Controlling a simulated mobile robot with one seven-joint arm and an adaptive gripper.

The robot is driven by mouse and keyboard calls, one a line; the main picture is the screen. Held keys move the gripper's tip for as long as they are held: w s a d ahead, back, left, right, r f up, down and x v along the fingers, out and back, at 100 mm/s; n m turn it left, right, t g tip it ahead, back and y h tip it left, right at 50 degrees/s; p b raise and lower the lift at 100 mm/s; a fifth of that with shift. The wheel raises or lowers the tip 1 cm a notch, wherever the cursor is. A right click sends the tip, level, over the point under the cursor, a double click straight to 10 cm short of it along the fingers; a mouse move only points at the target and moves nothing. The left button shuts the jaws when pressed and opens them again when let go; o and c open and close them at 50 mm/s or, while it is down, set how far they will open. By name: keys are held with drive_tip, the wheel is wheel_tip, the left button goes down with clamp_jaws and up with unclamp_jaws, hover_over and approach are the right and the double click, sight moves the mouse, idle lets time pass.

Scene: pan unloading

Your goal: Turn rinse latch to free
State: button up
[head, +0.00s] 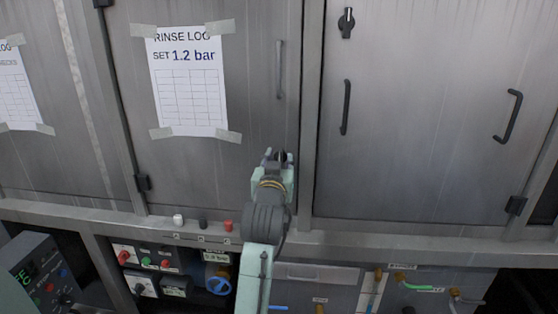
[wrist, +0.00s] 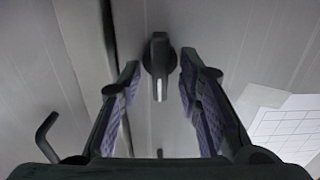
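My gripper (wrist: 157,80) is open, with one purple-padded finger on each side of the latch and a gap showing on both sides. In the head view my gripper (head: 277,158) is at the door's lower right, largely hiding the latch.
A second black latch (head: 346,22) and two black handles (head: 345,107) (head: 512,116) are on the right door. A slim grey handle (head: 279,70) is above my gripper.

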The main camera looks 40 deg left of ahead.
drive_tip(key=shift+c, duration=0.2)
clamp_jaws()
drive_tip(key=shift+d+f+m+b, duration=0.1)
drive_tip(key=shift+m+b, duration=0.2)
drive_tip(key=shift+m, duration=0.2)
drive_tip(key=shift+w+d+f+m+b, duration=0.15)
drive_tip(key=shift+m+b, duration=2)
drive_tip(key=shift+m, duration=2.05)
drive_tip(key=shift+f+m+b, duration=0.1)
drive_tip(key=shift+m+b, duration=2)
drive_tip(key=shift+m, duration=2.1)
